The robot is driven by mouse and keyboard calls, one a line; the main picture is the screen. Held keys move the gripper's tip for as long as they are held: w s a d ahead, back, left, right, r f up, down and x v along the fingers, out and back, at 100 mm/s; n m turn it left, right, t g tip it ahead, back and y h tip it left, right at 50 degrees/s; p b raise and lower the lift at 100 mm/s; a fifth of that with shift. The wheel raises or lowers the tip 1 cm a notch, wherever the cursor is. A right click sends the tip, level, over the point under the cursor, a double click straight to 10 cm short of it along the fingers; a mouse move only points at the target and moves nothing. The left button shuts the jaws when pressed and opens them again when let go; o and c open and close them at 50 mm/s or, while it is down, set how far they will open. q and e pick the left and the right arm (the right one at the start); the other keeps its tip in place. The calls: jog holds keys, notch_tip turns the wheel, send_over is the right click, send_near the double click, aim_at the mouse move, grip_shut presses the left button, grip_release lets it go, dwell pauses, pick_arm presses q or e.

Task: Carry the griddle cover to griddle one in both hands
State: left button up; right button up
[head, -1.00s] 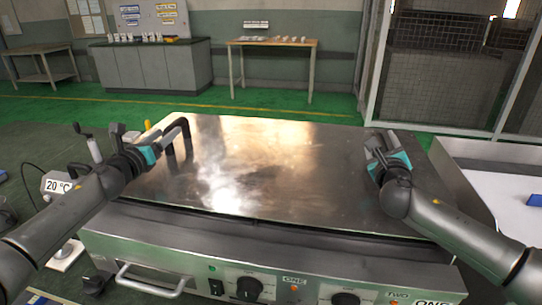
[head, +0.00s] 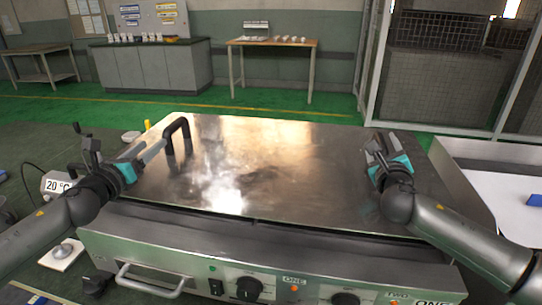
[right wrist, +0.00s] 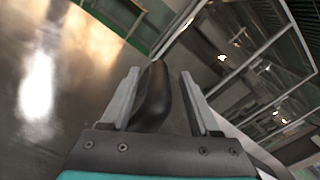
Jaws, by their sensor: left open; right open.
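The griddle cover (head: 270,165) is a shiny steel plate lying flat over the wide steel griddle unit, hiding its cooking surface. Its left black handle (head: 184,128) stands up at the left edge. My left gripper (head: 152,149) is open, left of that handle and pointing toward it; its fingertips look close, but I cannot tell whether they touch. My right gripper (head: 377,148) is open at the cover's right side. In the right wrist view, the right black handle (right wrist: 154,95) lies between its spread fingers.
The front panel has knobs (head: 249,289) and a tray handle (head: 150,284). A white-topped steel station (head: 500,185) stands close on the right. A 20 °C display (head: 58,185) is at left. Green floor lies behind.

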jog(key=s, duration=0.3)
jog(key=s+a, duration=0.1)
jog(key=s, duration=0.3)
jog(key=s+a, duration=0.1)
jog(key=s, duration=0.2)
jog(key=shift+s, duration=0.2)
